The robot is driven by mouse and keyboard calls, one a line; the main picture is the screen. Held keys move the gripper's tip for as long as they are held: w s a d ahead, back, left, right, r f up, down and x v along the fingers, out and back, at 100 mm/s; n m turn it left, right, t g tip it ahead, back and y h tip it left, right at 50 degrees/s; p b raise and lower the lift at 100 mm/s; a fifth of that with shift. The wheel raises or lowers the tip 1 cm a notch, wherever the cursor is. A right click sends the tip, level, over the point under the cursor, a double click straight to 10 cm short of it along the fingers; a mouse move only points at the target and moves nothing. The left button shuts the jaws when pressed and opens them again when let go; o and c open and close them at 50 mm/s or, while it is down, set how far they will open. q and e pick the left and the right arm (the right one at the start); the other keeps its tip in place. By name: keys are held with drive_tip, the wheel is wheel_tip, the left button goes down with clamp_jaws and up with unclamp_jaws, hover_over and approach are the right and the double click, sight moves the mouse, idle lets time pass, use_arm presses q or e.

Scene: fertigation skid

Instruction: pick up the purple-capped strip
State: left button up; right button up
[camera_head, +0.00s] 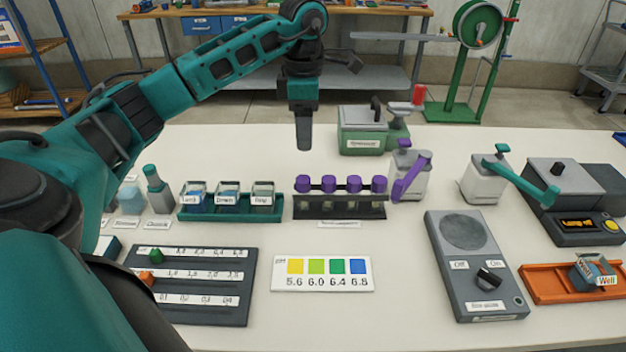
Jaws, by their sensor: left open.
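The purple-capped strip (341,185) is a row of several tubes with purple caps joined by a dark bar. It sits in a dark rack (340,213) near the middle of the white table. My left gripper (303,142) points down above and a little behind the left end of the strip, apart from it. It is open and I see nothing between its fingers, which appear nearly edge-on. My right gripper is not in view.
A teal tray (232,216) with labelled cups stands just left of the rack. A white dispenser with a purple lever (410,175) stands close on its right. A green-grey box (362,135) is behind. A colour chart (322,274) lies in front.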

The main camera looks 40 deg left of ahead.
use_arm(q)
hover_over(303, 179)
drive_tip(key=f, duration=0.7)
drive_tip(key=shift+d+f, duration=0.25)
drive_tip(key=shift+d, duration=0.05)
drive_tip(key=shift+a+f, duration=0.15)
drive_tip(key=shift+f, duration=1.15)
drive_tip(key=shift+a+f, duration=0.15)
drive_tip(key=shift+f, duration=1.15)
drive_tip(key=shift+c, duration=0.5)
drive_tip(key=c, duration=1)
